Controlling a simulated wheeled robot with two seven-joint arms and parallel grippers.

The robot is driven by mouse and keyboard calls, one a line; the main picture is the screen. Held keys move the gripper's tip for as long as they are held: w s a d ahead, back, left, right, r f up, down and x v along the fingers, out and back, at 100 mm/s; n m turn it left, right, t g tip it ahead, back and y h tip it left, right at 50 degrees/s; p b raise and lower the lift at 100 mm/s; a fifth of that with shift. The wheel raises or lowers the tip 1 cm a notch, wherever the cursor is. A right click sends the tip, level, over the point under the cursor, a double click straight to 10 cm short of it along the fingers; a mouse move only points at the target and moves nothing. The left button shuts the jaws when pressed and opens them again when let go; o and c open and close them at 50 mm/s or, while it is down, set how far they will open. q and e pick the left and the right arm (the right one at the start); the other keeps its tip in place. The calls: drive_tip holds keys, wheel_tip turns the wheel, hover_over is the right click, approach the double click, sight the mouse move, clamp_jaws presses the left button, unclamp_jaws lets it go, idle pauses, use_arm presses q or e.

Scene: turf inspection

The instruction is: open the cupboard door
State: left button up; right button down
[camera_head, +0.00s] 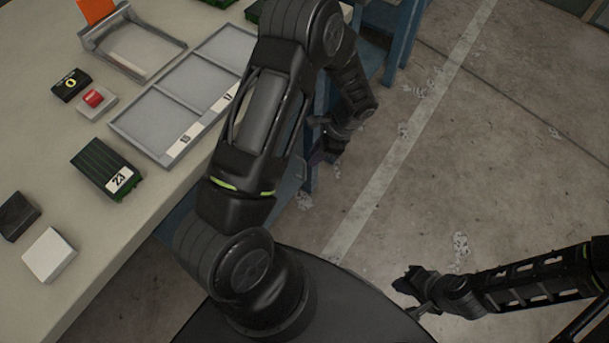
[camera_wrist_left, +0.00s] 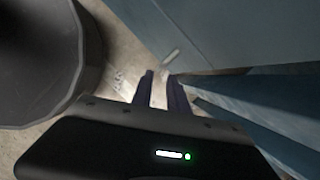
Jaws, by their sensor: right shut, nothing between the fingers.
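The cupboard is under the workbench, and its blue-grey side (camera_head: 291,187) is partly hidden behind my left arm in the head view. In the left wrist view a blue-grey panel (camera_wrist_left: 240,30) fills the upper right; I cannot tell whether it is the door. A small pale bar (camera_wrist_left: 171,56) shows by its lower left edge, possibly a handle. My left gripper (camera_head: 312,160) hangs beside the bench; in the left wrist view its fingers (camera_wrist_left: 161,76) are apart, with nothing seen between them. My right gripper (camera_head: 406,290) is shut and empty over the floor at lower right.
The bench top (camera_head: 95,215) holds a grey divided tray (camera_head: 160,118), a green block (camera_head: 104,168), a red button box (camera_head: 97,101) and small dark and white blocks. A blue beam (camera_wrist_left: 255,120) lies right of my left fingers. Concrete floor (camera_head: 480,160) on the right is open.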

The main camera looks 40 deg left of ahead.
use_arm(q)
drive_tip(key=shift+a+r, duration=0.1)
drive_tip(key=shift+r, duration=0.05)
hover_over(304, 178)
drive_tip(key=shift+w+a+f+b, duration=0.15)
drive_tip(key=shift+f+b, duration=0.1)
drive_tip(key=shift+f, duration=1.6)
drive_tip(key=shift+w+d+f+b, duration=0.1)
drive_tip(key=shift+w+f+b, duration=0.1)
drive_tip(key=shift+f, duration=1.65)
drive_tip(key=shift+c, duration=0.3)
clamp_jaws()
drive_tip(key=shift+s+a, duration=0.1)
